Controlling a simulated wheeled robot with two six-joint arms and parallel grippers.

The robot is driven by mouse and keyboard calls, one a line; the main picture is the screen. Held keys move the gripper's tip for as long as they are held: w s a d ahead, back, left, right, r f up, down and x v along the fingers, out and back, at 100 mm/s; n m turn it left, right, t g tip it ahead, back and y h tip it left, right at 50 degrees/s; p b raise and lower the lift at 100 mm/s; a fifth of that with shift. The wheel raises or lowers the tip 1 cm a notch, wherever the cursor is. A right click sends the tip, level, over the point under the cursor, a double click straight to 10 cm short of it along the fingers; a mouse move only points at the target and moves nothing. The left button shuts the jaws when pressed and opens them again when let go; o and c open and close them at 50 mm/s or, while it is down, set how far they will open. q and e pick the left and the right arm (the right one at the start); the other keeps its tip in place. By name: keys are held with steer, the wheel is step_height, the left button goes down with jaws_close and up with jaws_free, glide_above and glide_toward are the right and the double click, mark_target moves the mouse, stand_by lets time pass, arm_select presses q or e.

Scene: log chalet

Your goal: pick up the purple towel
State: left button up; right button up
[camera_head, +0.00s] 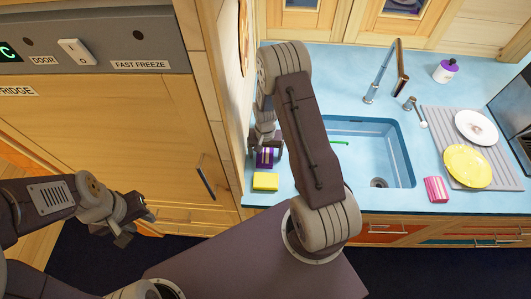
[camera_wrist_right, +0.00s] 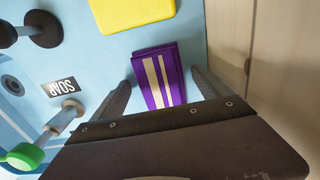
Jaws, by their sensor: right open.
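The purple towel (camera_head: 265,158), folded with pale stripes, lies on the blue counter left of the sink, partly hidden by my right arm. In the right wrist view the towel (camera_wrist_right: 160,70) lies between the two fingers of my right gripper (camera_wrist_right: 162,82). That gripper is open, with a finger on each side of the towel and visible gaps beside it. In the head view my right gripper (camera_head: 265,143) is mostly hidden by its own arm. My left gripper (camera_head: 135,215) hangs at the lower left, away from the counter, and its jaw opening is unclear.
A yellow sponge (camera_head: 265,181) lies close to the towel, near the counter's front edge. The sink (camera_head: 395,150) is to the right. A wooden wall (camera_wrist_right: 225,45) stands close beside the towel. A pink striped cloth (camera_head: 436,189) and plates on a grey mat lie further right.

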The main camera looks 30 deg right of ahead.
mark_target(265, 154)
steer(key=shift+a, duration=0.1)
steer(key=shift+c, duration=0.9)
steer(key=shift+a, duration=0.1)
steer(key=c, duration=1.2)
steer(key=shift+w+r, duration=0.1)
steer(key=shift+r, duration=0.1)
steer(key=shift+c, duration=0.2)
step_height(265, 154, up, 10)
steer(key=b, duration=0.1)
steer(key=shift+f+b, duration=0.2)
steer(key=shift+b, duration=0.1)
